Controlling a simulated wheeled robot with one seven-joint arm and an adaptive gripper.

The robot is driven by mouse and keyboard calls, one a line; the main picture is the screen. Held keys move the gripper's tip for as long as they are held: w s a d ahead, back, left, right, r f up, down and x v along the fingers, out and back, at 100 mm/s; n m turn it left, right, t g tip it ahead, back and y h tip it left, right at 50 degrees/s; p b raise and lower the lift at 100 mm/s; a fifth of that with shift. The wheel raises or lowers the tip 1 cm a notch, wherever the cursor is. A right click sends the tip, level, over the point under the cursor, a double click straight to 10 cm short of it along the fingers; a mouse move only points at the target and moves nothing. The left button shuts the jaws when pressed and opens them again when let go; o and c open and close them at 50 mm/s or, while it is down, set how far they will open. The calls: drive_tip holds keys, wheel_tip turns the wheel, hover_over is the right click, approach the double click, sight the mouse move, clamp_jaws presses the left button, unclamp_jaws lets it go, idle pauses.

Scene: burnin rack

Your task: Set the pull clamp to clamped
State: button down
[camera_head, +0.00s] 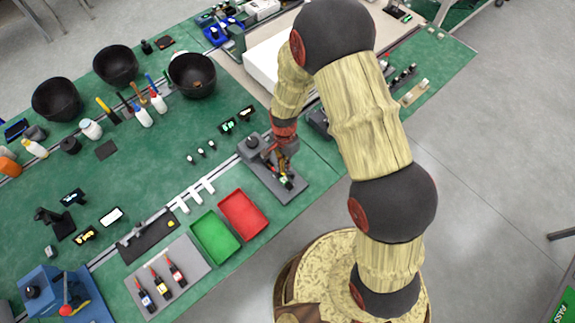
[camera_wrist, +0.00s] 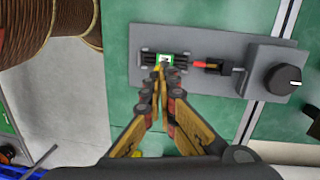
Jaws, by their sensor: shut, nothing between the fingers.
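A grey fixture plate (camera_wrist: 220,89) lies under my gripper. It carries a black holder (camera_wrist: 148,57) with a small green-and-white part (camera_wrist: 167,59) in it. A small black clamp-like piece with a red-orange rod (camera_wrist: 205,65) sits to its right, the rod pointing at the holder. I cannot tell the clamp's setting. A grey box with a black knob (camera_wrist: 283,79) stands at the plate's right end. My gripper (camera_wrist: 160,69) is shut and empty, fingertips over the holder, left of the rod; I cannot tell if they touch. In the head view my gripper hides part of the fixture plate (camera_head: 299,191).
In the head view a red tray (camera_head: 243,215) and a green tray (camera_head: 215,237) lie left of the fixture on the green bench. A grey mat (camera_head: 193,246) holds several tools. A blue press (camera_head: 55,290) stands at lower left. Black bowls stand farther back.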

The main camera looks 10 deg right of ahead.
drive_tip(key=shift+s+a+f, duration=0.15)
drive_tip(key=shift+a+f, duration=0.05)
drive_tip(key=shift+a, duration=0.1)
drive_tip(key=shift+s+a+f+b, duration=0.25)
drive_tip(key=shift+s+a+f, duration=0.15)
drive_tip(key=shift+a, duration=0.2)
drive_tip(key=shift+s+a+f+b, duration=0.2)
drive_tip(key=shift+s+a+f, duration=0.2)
drive_tip(key=shift+a, duration=0.2)
idle(1.3)
drive_tip(key=shift+s+a+f, duration=0.2)
drive_tip(key=shift+a+f, duration=0.05)
drive_tip(key=shift+s+a+f+b, duration=0.4)
drive_tip(key=shift+a+f+b, duration=0.15)
drive_tip(key=shift+f, duration=0.2)
drive_tip(key=shift+s+a+f, duration=0.1)
drive_tip(key=shift+a+f, duration=0.05)
drive_tip(key=shift+f, duration=0.05)
idle(0.3)
idle(0.5)
